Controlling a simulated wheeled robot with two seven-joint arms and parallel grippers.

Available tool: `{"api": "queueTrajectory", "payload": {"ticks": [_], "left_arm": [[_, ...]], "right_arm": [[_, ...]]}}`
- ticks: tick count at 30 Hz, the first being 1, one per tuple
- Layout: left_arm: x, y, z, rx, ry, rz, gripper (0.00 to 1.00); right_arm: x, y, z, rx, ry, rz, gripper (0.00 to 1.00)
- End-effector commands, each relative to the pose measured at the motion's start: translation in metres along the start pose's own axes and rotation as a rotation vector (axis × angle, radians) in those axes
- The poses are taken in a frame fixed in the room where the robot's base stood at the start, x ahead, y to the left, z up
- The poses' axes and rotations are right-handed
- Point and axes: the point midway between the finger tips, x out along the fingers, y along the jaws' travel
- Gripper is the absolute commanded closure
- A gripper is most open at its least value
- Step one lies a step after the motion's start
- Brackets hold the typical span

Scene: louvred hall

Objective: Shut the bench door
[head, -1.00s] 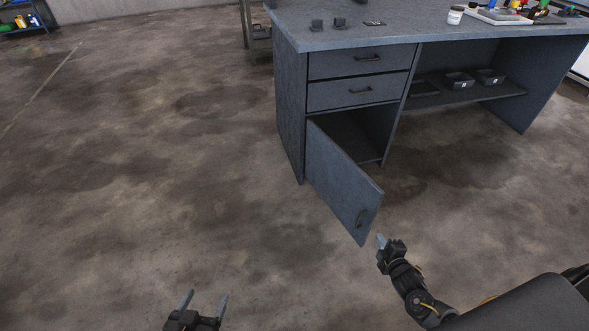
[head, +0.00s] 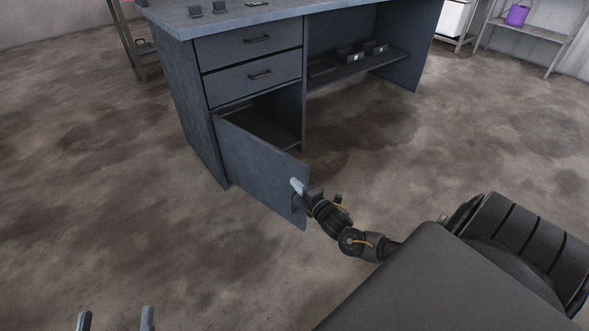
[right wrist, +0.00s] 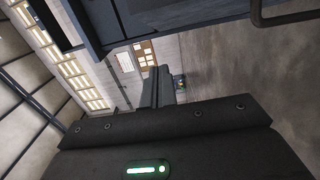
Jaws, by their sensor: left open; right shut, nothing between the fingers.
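The bench door (head: 255,165) is a dark blue-grey panel hinged at the left side of the bench (head: 185,110). It stands ajar, swung out toward me, with the dark cupboard opening (head: 275,122) behind it. Its handle (head: 293,203) is near the free edge, partly covered by my right gripper. My right gripper (head: 295,186) is shut and empty, in front of the door near that free edge; I cannot tell whether it touches. In the right wrist view its shut fingers (right wrist: 158,87) show in the middle. My left gripper (head: 115,320) is open and empty at the bottom left.
Two drawers (head: 250,58) above the door are shut. Small dark bins (head: 360,54) sit on the bench's open shelf at right. A rack with a purple bucket (head: 517,15) stands at the far right. The concrete floor (head: 90,190) left of the door is clear.

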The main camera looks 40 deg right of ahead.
Motion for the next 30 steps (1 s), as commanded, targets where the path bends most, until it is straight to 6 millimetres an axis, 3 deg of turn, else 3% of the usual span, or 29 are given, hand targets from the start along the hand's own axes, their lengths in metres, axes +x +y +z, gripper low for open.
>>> {"api": "queueTrajectory", "payload": {"ticks": [7,9,15,30], "left_arm": [[-0.001,-0.01,-0.022,0.007,0.219,-0.03,0.24],[-0.002,-0.013,-0.027,0.01,0.264,-0.038,0.24],[-0.005,-0.018,-0.037,0.016,0.35,-0.056,0.24],[-0.006,-0.02,-0.04,0.018,0.376,-0.061,0.24]], "right_arm": [[0.051,-0.002,0.001,0.001,-0.001,0.001,1.0],[0.05,-0.003,0.015,-0.003,-0.001,-0.002,1.0],[0.055,-0.002,0.033,0.0,0.001,-0.001,1.0],[0.056,-0.001,0.039,0.001,0.001,-0.002,1.0]]}}
